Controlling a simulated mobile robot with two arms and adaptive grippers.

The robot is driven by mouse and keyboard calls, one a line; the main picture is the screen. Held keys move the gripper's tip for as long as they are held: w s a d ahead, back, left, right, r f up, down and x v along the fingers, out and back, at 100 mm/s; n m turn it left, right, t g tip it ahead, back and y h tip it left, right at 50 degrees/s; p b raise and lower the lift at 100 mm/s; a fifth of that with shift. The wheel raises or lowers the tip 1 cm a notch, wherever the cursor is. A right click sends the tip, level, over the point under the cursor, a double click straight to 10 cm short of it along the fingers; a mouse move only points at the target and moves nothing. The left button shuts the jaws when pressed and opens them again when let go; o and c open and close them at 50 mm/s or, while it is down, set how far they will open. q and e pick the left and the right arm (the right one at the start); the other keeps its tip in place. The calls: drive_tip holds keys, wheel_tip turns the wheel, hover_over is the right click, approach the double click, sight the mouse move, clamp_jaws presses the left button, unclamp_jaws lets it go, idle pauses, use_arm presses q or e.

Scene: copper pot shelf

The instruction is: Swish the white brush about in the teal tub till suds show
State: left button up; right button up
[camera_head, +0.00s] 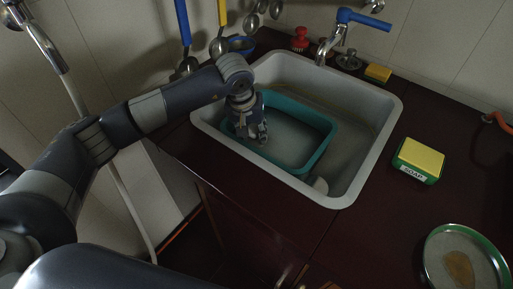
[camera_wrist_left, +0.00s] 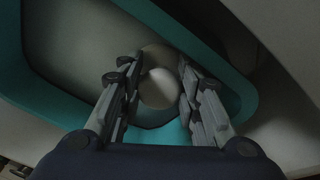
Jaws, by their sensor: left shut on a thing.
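The teal tub (camera_head: 318,143) sits inside the grey sink, and its rim also shows in the left wrist view (camera_wrist_left: 62,103). What shows of its inside is plain, smooth and grey. My left gripper (camera_head: 262,137) reaches down into the left part of the tub. In the left wrist view the gripper (camera_wrist_left: 158,92) is shut on a pale rounded thing, which I take to be the white brush (camera_wrist_left: 158,87), seen end-on. The brush's lower part is hidden, and the gripper covers it in the head view. My right gripper is not in view.
The sink (camera_head: 378,135) has a raised rim around the tub. A blue-handled tap (camera_head: 340,35) stands behind. A soap box (camera_head: 418,161) and a green-rimmed plate (camera_head: 440,262) are on the dark counter (camera_head: 375,222) at right.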

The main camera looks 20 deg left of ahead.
use_arm(q)
drive_tip(key=p+v, duration=0.1)
drive_tip(key=v, duration=0.1)
drive_tip(key=w+v, duration=0.1)
drive_tip(key=v, duration=0.1)
drive_tip(key=shift+d+r+p, duration=0.15)
drive_tip(key=shift+r+p, duration=0.05)
drive_tip(key=shift+p, duration=0.2)
drive_tip(key=shift+w+d+p+v, duration=0.15)
drive_tip(key=shift+p+v, duration=0.25)
drive_tip(key=shift+v, duration=0.45)
drive_tip(key=shift+w+p+v, duration=0.25)
drive_tip(key=shift+p+v, duration=0.2)
drive_tip(key=shift+v, duration=0.4)
drive_tip(key=shift+w+d+p+v, duration=0.15)
drive_tip(key=shift+p+v, duration=0.25)
drive_tip(key=shift+v, duration=0.5)
drive_tip(key=shift+p+v, duration=0.3)
drive_tip(key=shift+v, duration=0.5)
drive_tip(key=shift+w+d, duration=0.1)
